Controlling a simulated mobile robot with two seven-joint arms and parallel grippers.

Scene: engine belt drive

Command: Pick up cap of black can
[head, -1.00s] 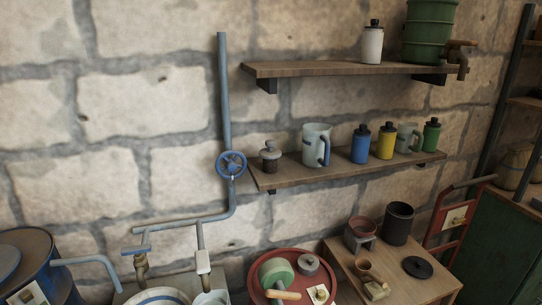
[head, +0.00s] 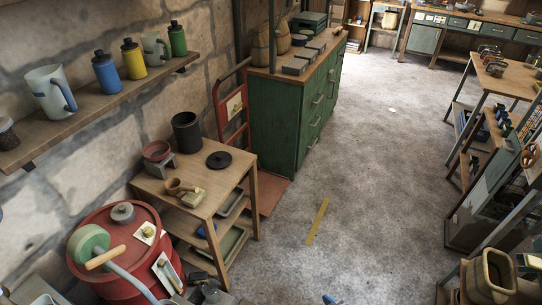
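The black can (head: 187,134) stands upright and open-topped at the back of a small wooden table (head: 226,183). A round black cap (head: 219,160) with a small knob lies flat on the same tabletop, to the right of and nearer than the can, apart from it. Neither of my grippers can be made out in the head view, and nothing is seen touching the cap or the can.
A reddish pot on a grey stand (head: 158,154) and a wooden cup (head: 178,186) share the tabletop. A red barrel (head: 112,222) with loose items stands at front left. A red hand truck (head: 232,108) and green cabinet (head: 290,122) are behind. Open floor (head: 350,180) lies right.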

